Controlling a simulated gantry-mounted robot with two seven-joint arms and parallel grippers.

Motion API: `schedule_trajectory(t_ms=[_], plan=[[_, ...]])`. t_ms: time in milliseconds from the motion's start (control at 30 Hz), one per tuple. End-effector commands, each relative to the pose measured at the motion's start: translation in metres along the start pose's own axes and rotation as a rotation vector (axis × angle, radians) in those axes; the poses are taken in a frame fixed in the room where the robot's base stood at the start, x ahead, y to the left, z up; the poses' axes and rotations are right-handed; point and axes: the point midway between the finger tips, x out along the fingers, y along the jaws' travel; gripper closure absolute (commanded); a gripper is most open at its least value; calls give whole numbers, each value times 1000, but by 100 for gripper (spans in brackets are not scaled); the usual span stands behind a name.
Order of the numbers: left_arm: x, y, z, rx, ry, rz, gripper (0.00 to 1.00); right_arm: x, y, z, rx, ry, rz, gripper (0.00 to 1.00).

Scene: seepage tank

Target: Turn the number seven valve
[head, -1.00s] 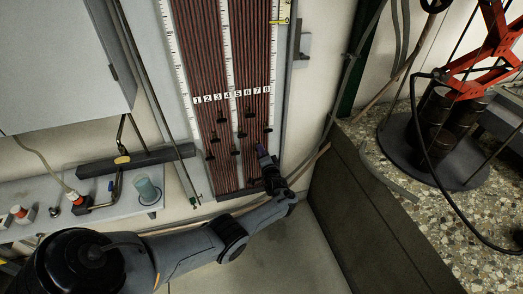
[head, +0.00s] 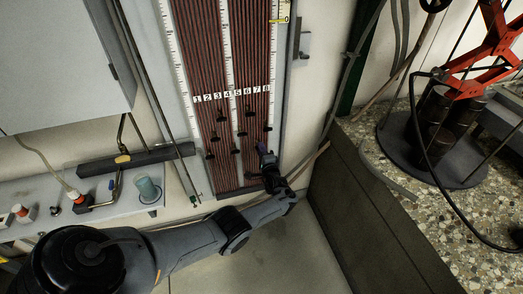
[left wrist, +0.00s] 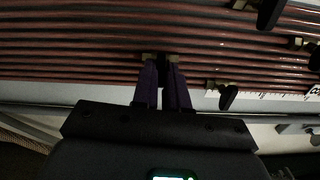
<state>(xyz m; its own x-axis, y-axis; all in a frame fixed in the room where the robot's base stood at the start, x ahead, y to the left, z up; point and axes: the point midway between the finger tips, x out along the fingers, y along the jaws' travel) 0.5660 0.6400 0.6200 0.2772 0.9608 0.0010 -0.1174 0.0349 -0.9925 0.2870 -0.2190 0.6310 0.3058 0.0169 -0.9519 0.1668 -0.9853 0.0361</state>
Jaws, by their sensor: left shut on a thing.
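The panel (head: 222,160) on the wall carries thin reddish-brown tubes under number labels 1 to 8 (head: 232,96). Small black valve handles, such as one at the right (head: 268,129), sit at staggered heights below the labels. My left gripper (head: 261,147) is at the lower right of the tubes, below labels 7 and 8. In the left wrist view its purple fingers (left wrist: 165,70) are shut on a black valve handle (left wrist: 164,75) with brass-coloured parts beside it. The number of this valve is not readable there, and the gripper covers it in the head view.
Other black handles (left wrist: 228,97) stand close to the gripper on the tubes. A grey shelf (head: 110,205) with a blue-green cup (head: 147,189) is at the left. A stone-topped counter (head: 400,215) with a red-framed apparatus (head: 490,50) stands at the right.

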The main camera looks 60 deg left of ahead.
Motion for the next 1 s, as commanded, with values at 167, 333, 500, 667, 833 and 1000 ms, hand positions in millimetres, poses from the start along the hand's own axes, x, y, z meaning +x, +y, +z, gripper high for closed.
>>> schedule_trajectory(t_ms=[167,333,500,667,833,1000], plan=[[0,2,0,4,1,4,100,0,0,0,0,0,0,65],[0,2,0,4,1,4,81,0,0,0,0,0,0,65],[0,2,0,2,1,3,65,0,0,0,1,0,-1,65],[0,1,0,0,0,2,65,0,-1,0,3,1,-3,65],[-5,0,0,0,1,2,65,-4,-1,-2,4,1,-3,65],[-25,-3,0,0,3,3,65,-17,0,-6,4,1,-4,65]])
